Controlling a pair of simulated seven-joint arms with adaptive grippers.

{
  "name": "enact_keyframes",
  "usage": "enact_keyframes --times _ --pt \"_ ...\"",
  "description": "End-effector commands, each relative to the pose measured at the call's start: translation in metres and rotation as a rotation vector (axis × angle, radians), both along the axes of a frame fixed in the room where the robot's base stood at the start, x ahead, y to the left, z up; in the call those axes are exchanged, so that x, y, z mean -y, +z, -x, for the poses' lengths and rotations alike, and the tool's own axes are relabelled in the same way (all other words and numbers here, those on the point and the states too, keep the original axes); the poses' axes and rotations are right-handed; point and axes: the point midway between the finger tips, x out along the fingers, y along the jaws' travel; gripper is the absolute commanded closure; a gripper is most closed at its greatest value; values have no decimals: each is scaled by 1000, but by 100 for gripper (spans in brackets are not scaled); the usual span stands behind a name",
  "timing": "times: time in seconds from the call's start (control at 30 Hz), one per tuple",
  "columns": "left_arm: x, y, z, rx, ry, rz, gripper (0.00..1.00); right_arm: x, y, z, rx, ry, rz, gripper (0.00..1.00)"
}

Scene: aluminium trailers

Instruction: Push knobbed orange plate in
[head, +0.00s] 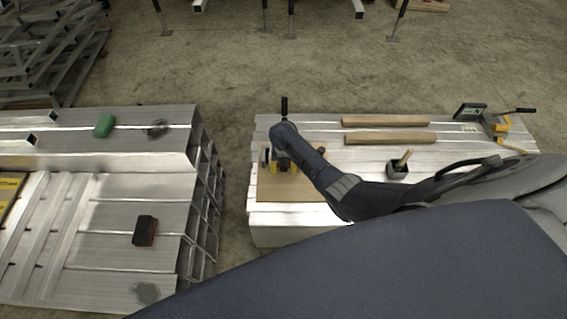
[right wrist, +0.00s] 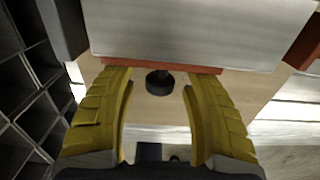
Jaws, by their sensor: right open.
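In the right wrist view, the orange plate (right wrist: 190,68) shows as a thin orange-red edge along the underside of a grey metal block (right wrist: 190,30). A short round black knob (right wrist: 159,83) sits at the middle of this edge. My right gripper (right wrist: 159,100) is open, its yellow fingers on either side of the knob with gaps to both. I cannot tell whether the fingertips touch the plate. In the head view, my right gripper (head: 283,166) is over the wooden board (head: 300,190), and my arm hides most of the fixture there. My left gripper is not in view.
The board lies on the right aluminium trailer (head: 400,160). Two wooden bars (head: 388,121), a dark cup with a wooden piece (head: 398,170) and a yellow-black tool (head: 497,124) are there too. The left trailer (head: 110,255) stands across a floor gap, with a green object (head: 104,125) and brush (head: 145,230).

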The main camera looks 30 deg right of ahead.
Motion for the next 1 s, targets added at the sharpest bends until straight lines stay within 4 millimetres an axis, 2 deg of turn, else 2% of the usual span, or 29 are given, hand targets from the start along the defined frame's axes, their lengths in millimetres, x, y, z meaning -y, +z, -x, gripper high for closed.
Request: enact_keyframes --times 0.23,0.5,0.7,1.0 --pt "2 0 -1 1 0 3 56 1 24 0 4 1 1 48" --pt "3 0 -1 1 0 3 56 1 71 -1 5 1 0 48" --pt "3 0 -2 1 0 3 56 0 98 -1 5 0 0 48" --pt "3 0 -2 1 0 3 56 0 117 -1 4 0 -1 48"
